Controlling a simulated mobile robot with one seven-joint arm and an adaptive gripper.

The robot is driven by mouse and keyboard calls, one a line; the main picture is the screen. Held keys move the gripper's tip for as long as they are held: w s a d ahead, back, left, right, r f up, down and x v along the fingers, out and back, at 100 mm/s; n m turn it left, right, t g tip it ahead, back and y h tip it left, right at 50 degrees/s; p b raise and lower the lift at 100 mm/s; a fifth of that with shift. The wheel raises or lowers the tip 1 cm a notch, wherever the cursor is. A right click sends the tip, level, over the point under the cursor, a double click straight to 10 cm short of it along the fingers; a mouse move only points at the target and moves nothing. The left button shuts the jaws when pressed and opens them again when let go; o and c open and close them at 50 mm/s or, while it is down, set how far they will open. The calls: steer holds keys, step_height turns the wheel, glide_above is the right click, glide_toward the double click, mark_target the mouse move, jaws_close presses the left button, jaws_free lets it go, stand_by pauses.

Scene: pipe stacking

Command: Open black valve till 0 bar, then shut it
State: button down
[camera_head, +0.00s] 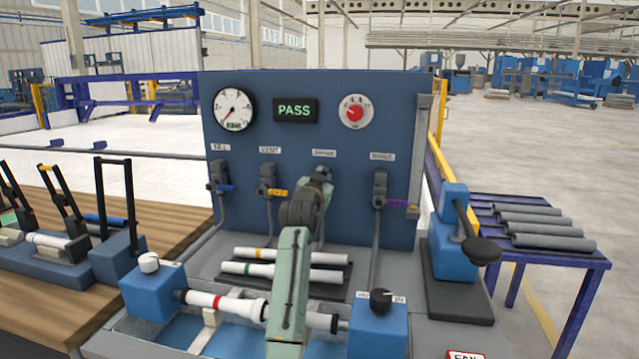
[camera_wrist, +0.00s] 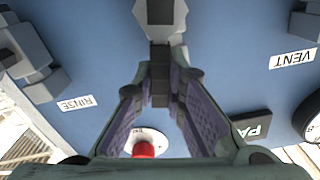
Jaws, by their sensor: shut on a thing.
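The black valve is the third of the row on the blue panel (camera_head: 290,215), and my gripper (camera_head: 318,188) largely hides it in the head view. In the wrist view its grey body (camera_wrist: 160,12) is at the top centre and its dark handle (camera_wrist: 160,72) points down from it. My gripper (camera_wrist: 160,90) is shut on this handle, with one finger on each side.
Blue-handled (camera_head: 220,187), yellow-handled (camera_head: 272,191) and purple-handled (camera_head: 395,203) valves flank the black one. A red knob (camera_head: 355,113) is on the panel above. A white pipe (camera_head: 225,303) lies between blue clamp blocks below my arm, with more pipes (camera_head: 290,255) behind.

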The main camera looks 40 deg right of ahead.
steer(key=s+d+f+m+b, duration=0.1)
steer(key=f+m, duration=0.4)
steer(key=m, duration=1)
steer(key=shift+s+d+b, duration=0.4)
steer(key=shift+s+d, duration=0.5)
steer(key=shift+s, duration=0.2)
steer(key=shift+f, duration=0.2)
steer(key=c, duration=1.6)
jaws_free()
steer(key=shift+c, duration=0.2)
steer(key=shift+o, duration=0.2)
steer(key=v, duration=1.2)
